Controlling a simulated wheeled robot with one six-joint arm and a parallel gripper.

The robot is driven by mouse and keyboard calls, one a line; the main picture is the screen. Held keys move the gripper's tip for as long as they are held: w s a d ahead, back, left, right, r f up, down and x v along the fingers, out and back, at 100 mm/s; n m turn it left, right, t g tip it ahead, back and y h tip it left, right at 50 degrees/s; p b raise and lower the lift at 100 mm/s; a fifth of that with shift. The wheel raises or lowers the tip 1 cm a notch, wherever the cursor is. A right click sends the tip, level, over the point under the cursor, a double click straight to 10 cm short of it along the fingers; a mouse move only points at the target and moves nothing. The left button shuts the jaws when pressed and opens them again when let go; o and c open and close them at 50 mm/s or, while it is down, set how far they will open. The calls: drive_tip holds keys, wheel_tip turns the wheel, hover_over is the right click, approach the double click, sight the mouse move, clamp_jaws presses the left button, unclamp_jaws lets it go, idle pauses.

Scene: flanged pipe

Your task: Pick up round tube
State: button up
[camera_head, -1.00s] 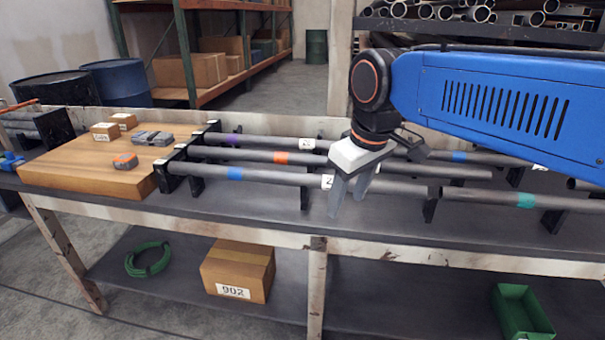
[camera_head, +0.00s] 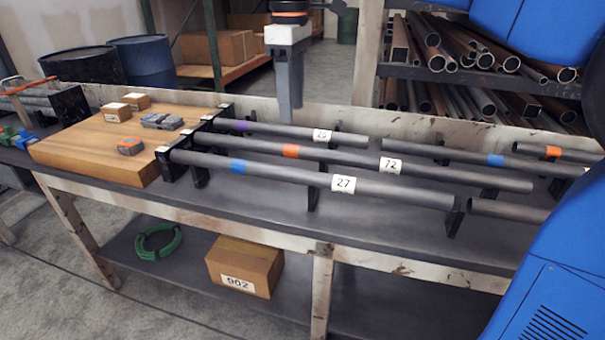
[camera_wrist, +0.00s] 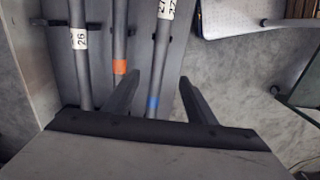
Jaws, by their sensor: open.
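Three grey round tubes lie side by side on black supports on the bench. The front tube (camera_head: 400,190) has a blue band and label 27; it also shows in the wrist view (camera_wrist: 165,45). The middle tube (camera_head: 460,177) has an orange band and label 72. The back tube (camera_head: 280,129) has a purple band and a label that looks like 26. My gripper (camera_head: 293,115) points down over the rack, seen nearly edge-on. In the wrist view its fingers (camera_wrist: 159,77) are apart and empty, with the blue-banded tube appearing between them. Its height above the tubes is hard to judge.
More tubes (camera_head: 440,152) lie on supports at the right. A wooden board (camera_head: 75,150) with small boxes sits at the left. A rack of metal stock (camera_head: 470,85) stands behind. My blue arm covers the right edge. A box (camera_head: 243,268) rests on the lower shelf.

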hover_over(296, 170)
drive_tip(key=f, duration=1.1)
drive_tip(key=shift+a+f, duration=0.3)
drive_tip(key=shift+f, duration=0.1)
drive_tip(key=shift+d+f, duration=0.15)
drive_tip(key=shift+f, duration=1.15)
drive_tip(key=shift+d+f, duration=0.15)
drive_tip(key=shift+f, duration=1.15)
clamp_jaws()
